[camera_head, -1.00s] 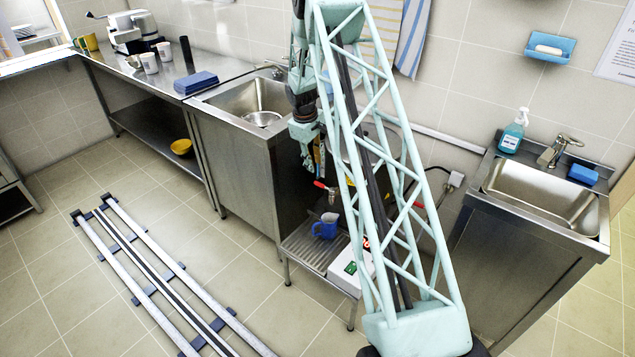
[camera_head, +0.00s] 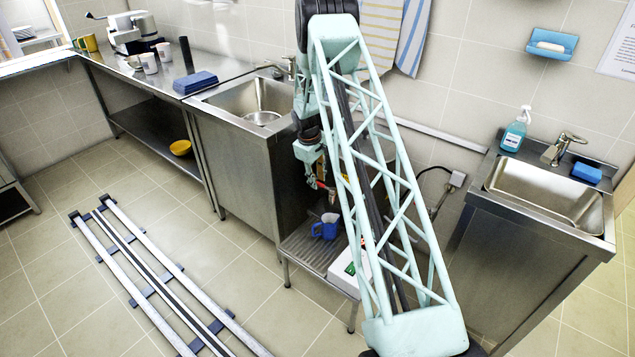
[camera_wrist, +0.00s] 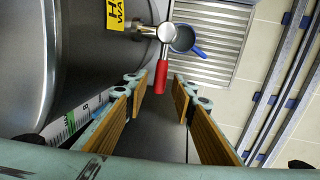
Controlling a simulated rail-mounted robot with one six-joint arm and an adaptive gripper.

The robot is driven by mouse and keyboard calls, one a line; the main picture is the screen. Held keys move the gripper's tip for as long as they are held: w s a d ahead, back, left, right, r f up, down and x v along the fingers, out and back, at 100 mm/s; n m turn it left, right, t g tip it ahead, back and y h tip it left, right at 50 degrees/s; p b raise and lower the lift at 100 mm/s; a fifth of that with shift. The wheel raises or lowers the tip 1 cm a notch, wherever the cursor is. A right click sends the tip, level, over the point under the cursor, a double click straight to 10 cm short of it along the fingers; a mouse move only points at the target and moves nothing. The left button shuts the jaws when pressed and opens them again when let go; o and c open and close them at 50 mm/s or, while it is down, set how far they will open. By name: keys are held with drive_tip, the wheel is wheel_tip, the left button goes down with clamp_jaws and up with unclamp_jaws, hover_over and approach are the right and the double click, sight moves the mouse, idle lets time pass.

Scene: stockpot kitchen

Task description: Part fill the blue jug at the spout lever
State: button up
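The blue jug (camera_head: 326,229) stands upright on the slatted stand, under the spout. In the wrist view the jug (camera_wrist: 186,40) is partly hidden behind the spout (camera_wrist: 166,32), and its blue handle points right. The red spout lever (camera_wrist: 161,77) points towards my gripper; it also shows in the head view (camera_head: 325,187). My gripper (camera_wrist: 160,86) is open, with its wood-coloured pads on either side of the lever's free end and a visible gap on both sides. In the head view my gripper (camera_head: 317,176) is close by the lever. The jug's fill level is unclear.
The steel boiler (camera_wrist: 70,55) with a yellow label fills the left of the wrist view. A white box (camera_head: 350,272) stands on the slatted stand (camera_head: 305,245) beside the jug. A sink cabinet (camera_head: 235,170) stands left, a hand basin (camera_head: 545,195) right.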

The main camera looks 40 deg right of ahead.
drive_tip(key=shift+f, duration=0.15)
drive_tip(key=shift+c, duration=0.5)
clamp_jaws()
